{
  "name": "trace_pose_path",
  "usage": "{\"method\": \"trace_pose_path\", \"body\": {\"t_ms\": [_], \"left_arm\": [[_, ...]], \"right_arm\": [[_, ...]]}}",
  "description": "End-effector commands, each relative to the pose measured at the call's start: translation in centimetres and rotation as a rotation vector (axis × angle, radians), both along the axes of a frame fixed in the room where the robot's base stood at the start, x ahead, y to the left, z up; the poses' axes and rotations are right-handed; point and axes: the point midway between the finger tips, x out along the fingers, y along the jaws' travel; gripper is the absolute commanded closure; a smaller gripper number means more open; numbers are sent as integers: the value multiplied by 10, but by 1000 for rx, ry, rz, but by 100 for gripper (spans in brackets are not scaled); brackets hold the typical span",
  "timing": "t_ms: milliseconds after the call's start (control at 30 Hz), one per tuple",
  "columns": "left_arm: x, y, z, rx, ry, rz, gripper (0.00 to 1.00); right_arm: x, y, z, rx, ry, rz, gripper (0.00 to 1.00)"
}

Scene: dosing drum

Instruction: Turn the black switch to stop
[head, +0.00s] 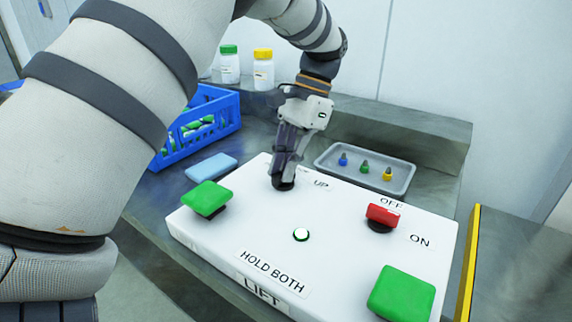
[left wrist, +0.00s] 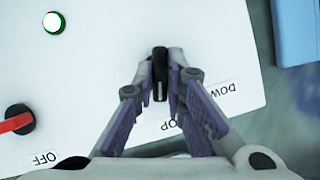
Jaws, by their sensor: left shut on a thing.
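The black switch (left wrist: 160,75) stands on the white control box (head: 340,225). In the left wrist view it is between my left gripper's (left wrist: 161,62) two fingers, which are shut on it. In the head view my left gripper (head: 284,181) points down onto the switch, and its fingers hide most of it. An "UP" label shows to the right of the gripper in the head view. In the left wrist view the labels near the switch are partly covered; "DOW" and "OP" can be read. My right gripper is not in view.
On the box are a red switch (head: 382,215) marked OFF and ON, two green buttons (head: 207,198) (head: 402,293) and a white round light (head: 300,234). A grey tray (head: 333,163) with small knobs, a blue crate (head: 215,110) and a light blue block (head: 211,167) lie around it.

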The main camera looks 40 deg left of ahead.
Motion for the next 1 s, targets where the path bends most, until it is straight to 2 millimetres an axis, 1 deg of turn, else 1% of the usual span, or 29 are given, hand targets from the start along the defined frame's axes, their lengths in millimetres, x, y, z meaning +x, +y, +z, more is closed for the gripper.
{"method": "trace_pose_path", "body": {"t_ms": [200, 400, 633, 1000], "left_arm": [[0, 1, 0, 0, 0, 149, 100], [0, 2, 0, 0, 0, 245, 100], [0, 2, 0, -1, 0, 298, 100], [0, 2, 0, -1, 0, 310, 100]], "right_arm": [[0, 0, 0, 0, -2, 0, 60], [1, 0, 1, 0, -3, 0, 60], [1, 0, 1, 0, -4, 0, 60], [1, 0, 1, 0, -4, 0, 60]]}}
